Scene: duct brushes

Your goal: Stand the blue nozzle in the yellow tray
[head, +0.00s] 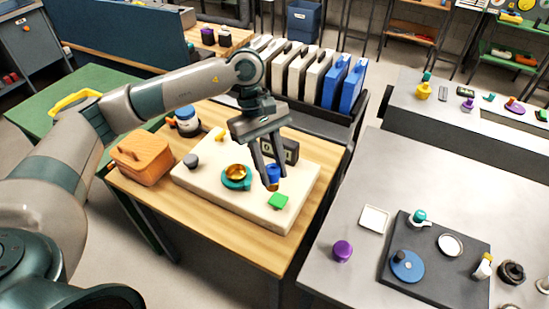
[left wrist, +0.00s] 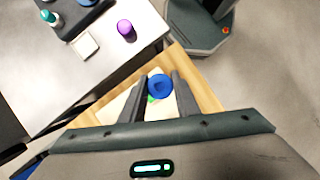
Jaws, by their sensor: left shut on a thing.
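The blue nozzle (head: 273,172) is held between the two fingers of my left gripper (head: 277,176), over the right part of a cream board. A gold-coloured bit shows at its lower end. In the left wrist view the nozzle (left wrist: 160,87) is a round blue shape with a dark centre between the fingers. A yellow rim (head: 75,101) shows on the green table at the left; it may be the yellow tray, and my left arm hides part of it. My right gripper is in neither view.
The cream board (head: 210,180) on the wooden table carries a teal dish with a gold bowl (head: 236,172), a green block (head: 278,201), a dark knob (head: 191,160) and a dark display box (head: 285,150). A grey table is at the right.

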